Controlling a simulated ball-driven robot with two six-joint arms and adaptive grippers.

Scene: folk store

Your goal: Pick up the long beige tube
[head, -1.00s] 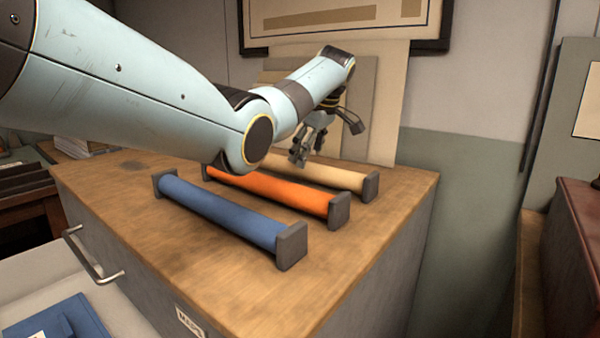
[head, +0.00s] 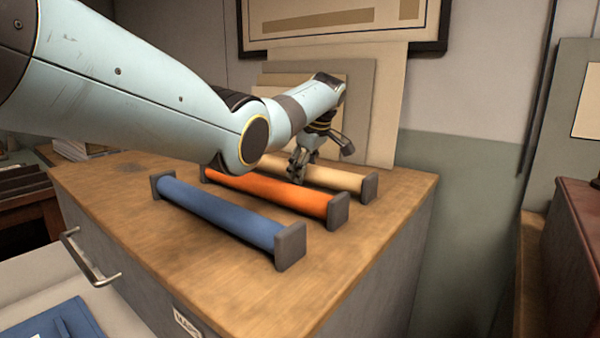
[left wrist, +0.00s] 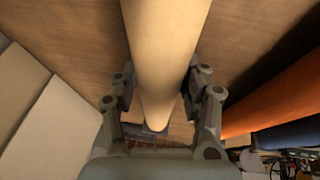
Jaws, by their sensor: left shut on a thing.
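The long beige tube (head: 337,178) lies on the wooden cabinet top, behind the orange tube, with a dark square cap at its right end. My left gripper (head: 299,176) is down at the tube, and my arm hides the tube's left part in the head view. In the left wrist view the beige tube (left wrist: 165,45) runs between the two fingers of my left gripper (left wrist: 160,92), one finger on each side. The gripper is shut on the tube. My right gripper does not show.
An orange tube (head: 270,191) and a blue tube (head: 215,210) with dark end caps lie in front, parallel to the beige one. Flat boards (head: 384,110) lean on the wall behind. The front right of the cabinet top (head: 345,245) is clear.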

